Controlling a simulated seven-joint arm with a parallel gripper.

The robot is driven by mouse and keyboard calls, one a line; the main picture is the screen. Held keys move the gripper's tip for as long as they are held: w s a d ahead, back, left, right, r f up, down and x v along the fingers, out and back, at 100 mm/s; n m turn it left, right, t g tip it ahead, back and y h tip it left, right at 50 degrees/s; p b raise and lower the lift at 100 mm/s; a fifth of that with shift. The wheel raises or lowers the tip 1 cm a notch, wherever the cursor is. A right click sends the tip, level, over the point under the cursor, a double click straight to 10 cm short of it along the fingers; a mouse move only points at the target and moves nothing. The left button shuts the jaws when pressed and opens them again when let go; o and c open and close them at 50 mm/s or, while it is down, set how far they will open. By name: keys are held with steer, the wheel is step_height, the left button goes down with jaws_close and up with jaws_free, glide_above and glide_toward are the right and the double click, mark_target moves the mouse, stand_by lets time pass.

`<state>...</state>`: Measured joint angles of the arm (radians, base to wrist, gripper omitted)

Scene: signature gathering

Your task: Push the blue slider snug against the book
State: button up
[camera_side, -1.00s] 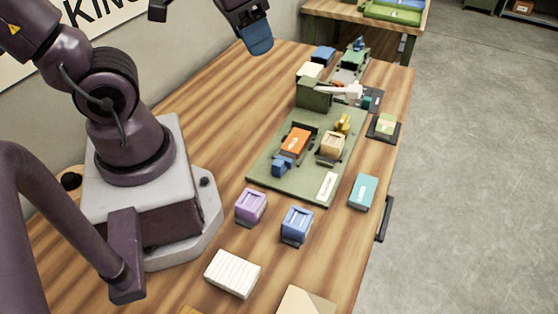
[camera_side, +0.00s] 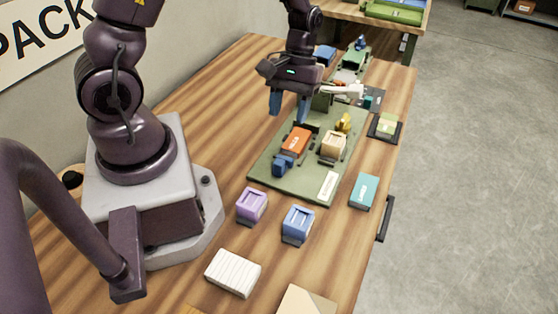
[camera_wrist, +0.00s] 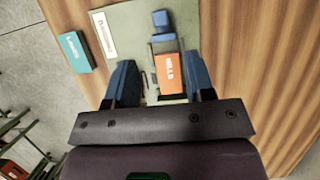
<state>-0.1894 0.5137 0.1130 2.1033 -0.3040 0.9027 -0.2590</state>
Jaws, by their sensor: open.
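The orange book (camera_side: 297,141) lies on the green board (camera_side: 300,189). It also shows in the wrist view (camera_wrist: 169,74), with white lettering. The blue slider (camera_side: 283,165) sits on the board at the book's near end; in the wrist view (camera_wrist: 162,23) it is just beyond the book's far edge. My gripper (camera_side: 288,110) hangs above the board's far left part, fingers pointing down, open and empty. In the wrist view my gripper (camera_wrist: 160,66) has its fingers on either side of the book's image, above the board.
A tan block (camera_side: 333,145) and a yellow piece (camera_side: 344,123) stand on the board right of the book. A purple block (camera_side: 251,205), a blue block (camera_side: 297,223) and a teal box (camera_side: 364,190) stand outside it. The table left of the board is clear.

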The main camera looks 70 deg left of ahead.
mark_target(279, 162)
steer(key=x, duration=1.2)
